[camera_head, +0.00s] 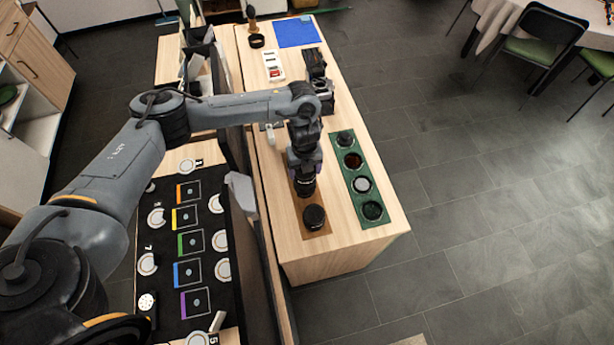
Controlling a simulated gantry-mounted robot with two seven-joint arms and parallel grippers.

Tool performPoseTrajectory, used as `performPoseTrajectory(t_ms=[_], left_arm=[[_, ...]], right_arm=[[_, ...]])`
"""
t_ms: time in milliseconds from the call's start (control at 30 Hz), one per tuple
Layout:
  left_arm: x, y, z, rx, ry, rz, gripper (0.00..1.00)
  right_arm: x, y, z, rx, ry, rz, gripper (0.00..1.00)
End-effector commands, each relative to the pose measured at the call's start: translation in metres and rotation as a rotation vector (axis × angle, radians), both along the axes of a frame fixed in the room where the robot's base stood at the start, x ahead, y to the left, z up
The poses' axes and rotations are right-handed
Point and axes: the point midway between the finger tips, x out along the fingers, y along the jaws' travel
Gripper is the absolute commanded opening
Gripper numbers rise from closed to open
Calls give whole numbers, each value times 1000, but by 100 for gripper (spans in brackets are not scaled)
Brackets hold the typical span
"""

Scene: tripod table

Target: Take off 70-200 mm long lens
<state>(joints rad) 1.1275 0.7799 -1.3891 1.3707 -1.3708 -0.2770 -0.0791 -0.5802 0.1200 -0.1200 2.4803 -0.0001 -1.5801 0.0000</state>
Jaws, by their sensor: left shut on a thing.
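My left gripper (304,174) points down over a brown mat (325,232) on the wooden table. It is shut on a dark, upright cylinder that looks like a lens (306,188); the gripper hides its upper part. I cannot tell whether the cylinder touches the mat. A second short black lens-like cylinder (314,217) stands on the mat's near end. A black camera-like body (316,64) is farther back, partly hidden by my left arm. A small white-grey piece (271,131) shows left of the gripper; I cannot tell what it is. My right gripper is not in view.
A green strip (366,225) with several round items lies right of the mat. A white tray (273,66), a black ring (257,41) and a blue mat (296,33) are at the back. A dark upright panel (247,224) borders the table's left side.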

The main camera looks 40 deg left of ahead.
Motion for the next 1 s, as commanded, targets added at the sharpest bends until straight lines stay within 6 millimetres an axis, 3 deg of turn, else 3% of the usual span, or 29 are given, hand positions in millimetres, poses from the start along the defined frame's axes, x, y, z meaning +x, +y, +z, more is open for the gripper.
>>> performPoseTrajectory(t_ms=[333, 1000], left_arm=[[1, 0, 2, -1, -1, 24, 40], [0, 0, 1, -1, -1, 257, 40]], right_arm=[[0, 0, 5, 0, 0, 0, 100], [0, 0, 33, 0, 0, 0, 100]])
